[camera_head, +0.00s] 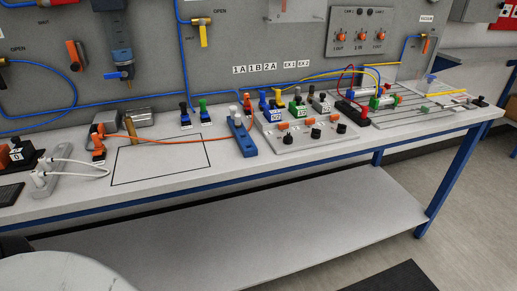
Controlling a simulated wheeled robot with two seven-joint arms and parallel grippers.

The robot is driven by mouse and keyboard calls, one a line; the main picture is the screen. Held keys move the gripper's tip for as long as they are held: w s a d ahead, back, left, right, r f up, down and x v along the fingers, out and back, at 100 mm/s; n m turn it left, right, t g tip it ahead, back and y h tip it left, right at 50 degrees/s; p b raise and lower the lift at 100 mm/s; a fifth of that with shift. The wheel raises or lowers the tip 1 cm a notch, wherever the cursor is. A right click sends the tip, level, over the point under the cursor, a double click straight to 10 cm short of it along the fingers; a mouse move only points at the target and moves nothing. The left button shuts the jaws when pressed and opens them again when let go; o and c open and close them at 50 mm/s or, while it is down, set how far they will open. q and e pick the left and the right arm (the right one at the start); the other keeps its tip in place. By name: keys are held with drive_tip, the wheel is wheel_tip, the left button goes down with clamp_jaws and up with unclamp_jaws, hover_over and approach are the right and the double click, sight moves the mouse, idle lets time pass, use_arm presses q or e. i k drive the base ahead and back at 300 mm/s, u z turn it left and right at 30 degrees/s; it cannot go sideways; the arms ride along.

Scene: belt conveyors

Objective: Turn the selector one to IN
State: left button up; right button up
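A grey panel (332,48) is mounted on the back wall at the upper right. It carries several orange selector knobs in a row. The leftmost knob (341,37) has a small label under it that seems to read 1 OUT. The middle knob (361,36) and the right knob (380,36) have similar small labels. The lettering and the exact knob angles are too small to tell for sure. Neither of my grippers is in view, and nothing touches the panel.
The bench (205,175) below holds a sloped box (345,138) with coloured parts, a blue holder (242,138) and a slotted rack (430,112). Blue hoses and valves hang on the wall (285,45). A lower shelf (300,215) is empty. An outlined rectangle on the bench is mostly clear.

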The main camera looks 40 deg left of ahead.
sight(288, 140)
drive_tip(key=z, duration=0.1)
drive_tip(key=k, duration=0.15)
drive_tip(key=u, duration=1.3)
